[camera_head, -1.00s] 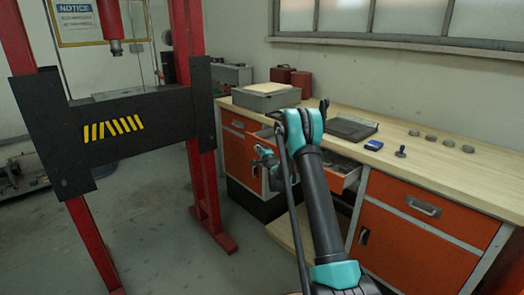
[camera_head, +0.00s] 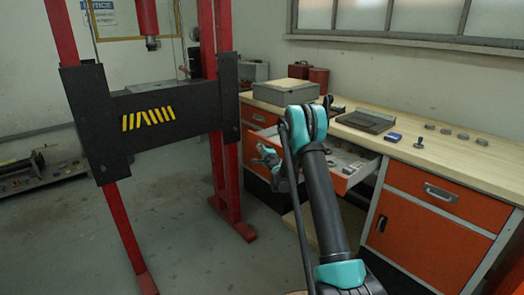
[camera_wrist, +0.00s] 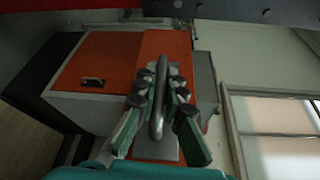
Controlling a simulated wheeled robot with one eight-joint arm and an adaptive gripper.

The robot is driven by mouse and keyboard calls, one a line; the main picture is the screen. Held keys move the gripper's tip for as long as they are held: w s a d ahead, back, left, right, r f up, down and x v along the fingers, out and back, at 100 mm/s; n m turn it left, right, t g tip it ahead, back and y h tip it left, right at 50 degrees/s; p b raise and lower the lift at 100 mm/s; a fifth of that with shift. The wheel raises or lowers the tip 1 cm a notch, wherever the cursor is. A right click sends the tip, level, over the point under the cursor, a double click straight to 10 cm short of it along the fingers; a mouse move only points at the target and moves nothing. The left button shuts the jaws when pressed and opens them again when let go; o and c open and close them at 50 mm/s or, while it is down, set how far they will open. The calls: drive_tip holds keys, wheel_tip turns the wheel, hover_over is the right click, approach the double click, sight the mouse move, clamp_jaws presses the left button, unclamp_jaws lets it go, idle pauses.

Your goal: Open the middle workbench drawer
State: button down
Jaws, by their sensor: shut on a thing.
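The middle workbench drawer (camera_head: 346,183) stands pulled out from the bench in the head view, with small parts inside. My arm covers part of it. In the wrist view its orange front (camera_wrist: 167,45) shows with a grey bar handle (camera_wrist: 158,118). My gripper (camera_wrist: 160,88) has its fingers on both sides of this handle and is shut on it. In the head view my gripper (camera_head: 268,157) is at the drawer's left end, partly behind my arm, and the handle cannot be made out there.
A red and black press frame (camera_head: 150,115) stands left of my gripper. The wooden benchtop (camera_head: 450,150) carries a grey case (camera_head: 285,92), a black tray (camera_head: 366,121) and a blue box (camera_head: 393,137). An orange cupboard (camera_head: 415,230) is at right. Floor between press and bench is free.

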drive_tip(key=c, duration=1.6)
unclamp_jaws()
drive_tip(key=v, duration=1.2)
